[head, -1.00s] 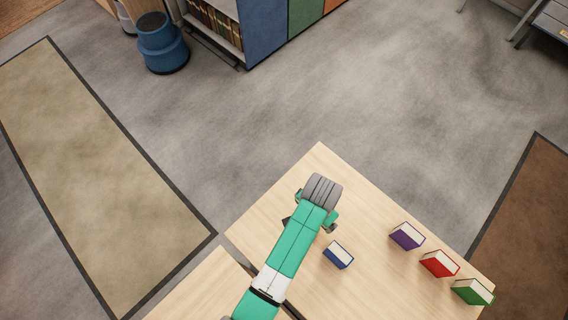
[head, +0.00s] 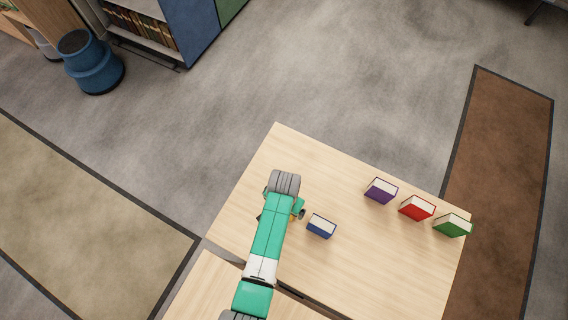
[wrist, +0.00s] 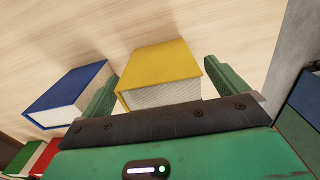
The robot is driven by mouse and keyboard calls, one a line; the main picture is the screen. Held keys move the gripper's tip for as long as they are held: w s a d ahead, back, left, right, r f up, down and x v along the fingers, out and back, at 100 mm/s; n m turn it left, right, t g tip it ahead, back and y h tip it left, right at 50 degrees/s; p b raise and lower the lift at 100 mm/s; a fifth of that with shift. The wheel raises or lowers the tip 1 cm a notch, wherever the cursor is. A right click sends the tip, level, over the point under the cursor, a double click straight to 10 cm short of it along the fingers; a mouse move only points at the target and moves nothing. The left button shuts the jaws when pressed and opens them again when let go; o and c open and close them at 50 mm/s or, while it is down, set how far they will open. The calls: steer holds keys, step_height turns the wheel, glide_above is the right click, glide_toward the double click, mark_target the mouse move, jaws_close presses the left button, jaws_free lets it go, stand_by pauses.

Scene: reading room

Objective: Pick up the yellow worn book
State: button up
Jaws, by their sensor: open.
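The yellow book (wrist: 160,72) stands in the middle of the wrist view, its cover up and its pale page edges facing the camera. My gripper (wrist: 160,80) is open, with one green finger on each side of the yellow book. The left finger is in the narrow gap between it and the blue book; I cannot tell whether either finger touches. In the head view my arm covers nearly all of the yellow book, and my gripper (head: 279,212) is over the table, left of the blue book (head: 321,226).
The blue book also shows close by in the wrist view (wrist: 68,95). Purple (head: 381,190), red (head: 416,208) and green (head: 453,225) books stand in a row towards the right edge of the wooden table (head: 370,262). A blue stool (head: 90,62) and a bookshelf (head: 150,28) are far off.

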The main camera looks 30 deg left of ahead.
steer(key=c, duration=1.2)
steer(key=shift+o, duration=0.2)
steer(key=shift+r, duration=0.1)
steer(key=shift+r, duration=0.55)
step_height(320, 180, up, 2)
steer(key=shift+r, duration=0.25)
steer(key=s+d+r, duration=0.1)
steer(key=s+d, duration=0.9)
steer(key=d, duration=0.2)
steer(key=shift+d+r+p, duration=0.2)
steer(key=shift+d+p, duration=0.1)
